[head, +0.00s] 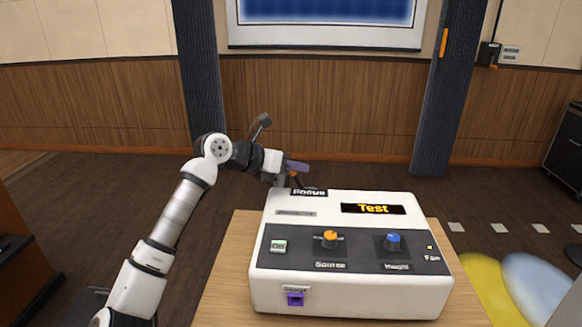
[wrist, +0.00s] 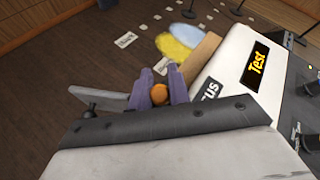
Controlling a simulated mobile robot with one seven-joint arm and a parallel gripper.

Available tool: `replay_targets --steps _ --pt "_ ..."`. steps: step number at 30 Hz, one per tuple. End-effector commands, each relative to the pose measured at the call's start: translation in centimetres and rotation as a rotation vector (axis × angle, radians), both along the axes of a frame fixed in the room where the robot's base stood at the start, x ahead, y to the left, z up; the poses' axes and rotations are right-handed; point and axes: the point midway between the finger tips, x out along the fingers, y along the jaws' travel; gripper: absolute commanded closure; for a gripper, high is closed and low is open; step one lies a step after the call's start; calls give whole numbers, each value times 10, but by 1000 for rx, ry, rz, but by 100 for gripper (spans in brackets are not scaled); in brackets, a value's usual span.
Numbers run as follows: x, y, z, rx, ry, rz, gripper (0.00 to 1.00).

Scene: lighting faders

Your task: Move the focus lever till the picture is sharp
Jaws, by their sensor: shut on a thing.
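My gripper (head: 297,167) is at the back left edge of the white console (head: 350,290), just behind the Focus label (head: 309,191). In the wrist view its two purple fingers (wrist: 160,88) are shut on the focus lever's round orange knob (wrist: 158,94), one on each side. The lever's shaft below the knob is mostly hidden. The projection screen (head: 325,38) hangs on the far wall. Only the lower part of its blue picture (head: 325,10) is in view, so I cannot tell how sharp it is.
The console stands on a wooden table (head: 222,290). A Test display (head: 373,209) is lit. Yellow and blue light patches (head: 535,280) lie on the floor.

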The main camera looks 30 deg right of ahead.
Motion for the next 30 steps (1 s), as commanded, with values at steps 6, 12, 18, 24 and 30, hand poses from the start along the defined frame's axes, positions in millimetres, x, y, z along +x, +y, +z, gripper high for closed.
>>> replay_targets --steps 6,12,18,24,30 --pt "-7 -9 5 92 -72 -1 100" --pt "-8 -10 5 106 -83 1 100" --pt "-8 -10 6 103 -83 1 78" --pt "-8 -10 5 104 -82 1 60" --pt "-8 -10 5 105 -82 0 60"
